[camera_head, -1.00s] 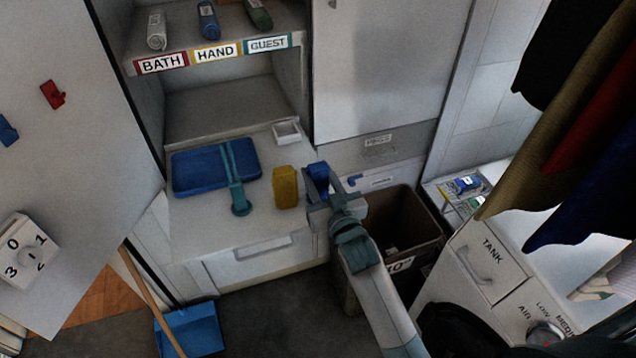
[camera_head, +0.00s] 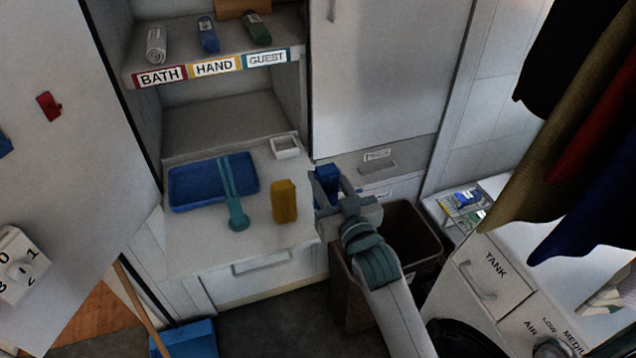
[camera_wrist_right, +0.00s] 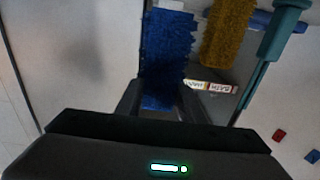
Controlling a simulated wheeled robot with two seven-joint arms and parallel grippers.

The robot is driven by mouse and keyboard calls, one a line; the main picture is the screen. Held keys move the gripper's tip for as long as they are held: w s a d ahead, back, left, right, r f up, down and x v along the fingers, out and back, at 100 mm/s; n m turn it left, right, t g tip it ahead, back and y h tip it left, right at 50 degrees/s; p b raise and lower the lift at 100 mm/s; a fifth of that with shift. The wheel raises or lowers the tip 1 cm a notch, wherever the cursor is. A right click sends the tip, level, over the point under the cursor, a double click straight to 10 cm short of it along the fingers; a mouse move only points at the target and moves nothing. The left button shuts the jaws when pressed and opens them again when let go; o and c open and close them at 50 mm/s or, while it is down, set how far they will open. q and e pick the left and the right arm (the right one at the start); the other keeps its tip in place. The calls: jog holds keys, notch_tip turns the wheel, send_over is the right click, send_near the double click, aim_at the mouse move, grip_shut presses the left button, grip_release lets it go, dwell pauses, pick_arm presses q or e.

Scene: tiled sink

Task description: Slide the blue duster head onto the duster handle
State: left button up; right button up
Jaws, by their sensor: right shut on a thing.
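The blue duster head (camera_head: 327,178) is between the fingers of my right gripper (camera_head: 332,194), at the right end of the counter in the head view. In the right wrist view the blue duster head (camera_wrist_right: 167,55) is a bristly block, held by my right gripper (camera_wrist_right: 160,95), which is shut on it. The teal duster handle (camera_head: 232,190) lies across the blue tray, its thick end toward the counter's front; it also shows in the right wrist view (camera_wrist_right: 275,45). The head is apart from the handle. My left gripper is not in view.
A yellow duster head (camera_head: 284,201) stands on the counter between handle and gripper. The blue tray (camera_head: 180,196) lies at the left and a small white dish (camera_head: 285,147) at the back. A brown bin (camera_head: 424,250) stands below my right arm. Rolled towels (camera_head: 207,36) lie on the shelf above.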

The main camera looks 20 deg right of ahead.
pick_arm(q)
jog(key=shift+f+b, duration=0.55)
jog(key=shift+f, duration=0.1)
pick_arm(e)
jog(key=s+d+r, duration=0.2)
jog(key=s+r, duration=0.3)
jog(key=s, duration=0.2)
jog(key=shift+s+d, duration=0.2)
jog(key=shift+s, duration=0.15)
